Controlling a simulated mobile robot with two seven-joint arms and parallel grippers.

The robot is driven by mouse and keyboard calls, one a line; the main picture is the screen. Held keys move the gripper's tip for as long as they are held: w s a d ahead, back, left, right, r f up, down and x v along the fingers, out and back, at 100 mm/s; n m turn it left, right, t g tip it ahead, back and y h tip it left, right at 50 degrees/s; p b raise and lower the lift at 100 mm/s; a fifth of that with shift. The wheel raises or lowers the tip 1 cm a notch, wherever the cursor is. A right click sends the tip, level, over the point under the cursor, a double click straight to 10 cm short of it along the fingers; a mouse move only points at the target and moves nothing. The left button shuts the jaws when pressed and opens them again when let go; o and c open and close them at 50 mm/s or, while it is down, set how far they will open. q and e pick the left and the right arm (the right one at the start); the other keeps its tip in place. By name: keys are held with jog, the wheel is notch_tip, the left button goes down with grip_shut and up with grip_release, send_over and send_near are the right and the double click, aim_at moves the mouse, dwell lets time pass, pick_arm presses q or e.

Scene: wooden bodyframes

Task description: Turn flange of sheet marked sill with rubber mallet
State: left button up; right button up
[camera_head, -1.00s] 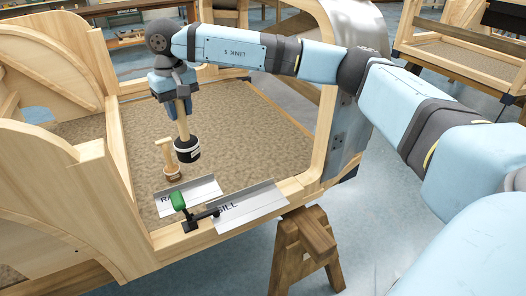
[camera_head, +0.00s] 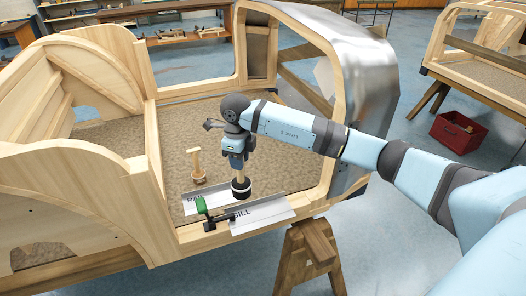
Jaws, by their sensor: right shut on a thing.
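The sheet marked SILL (camera_head: 270,214) is a thin grey metal piece on the near wooden rail of the bodyframe, with a raised flange along its back edge. My right gripper (camera_head: 237,160) is shut on the wooden handle of a rubber mallet (camera_head: 241,188) with a dark head and a pale band. The mallet hangs head down just over the back left part of the sill sheet. I cannot tell whether its head touches the flange. My left gripper is not in view.
A second metal sheet with partly hidden lettering (camera_head: 193,204) lies left of the clamp. A wooden mallet (camera_head: 197,168) stands on the brown floor panel (camera_head: 185,125). A sawhorse (camera_head: 309,250) supports the near rail. A red crate (camera_head: 457,133) stands at the far right.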

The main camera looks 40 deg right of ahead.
jog(key=s+d+f+m+p, duration=0.2)
jog(key=d+f+m, duration=0.3)
jog(key=m, duration=0.7)
jog(key=shift+s+d+m, duration=0.3)
jog(key=shift+s, duration=0.6)
jog(key=shift+r, duration=0.1)
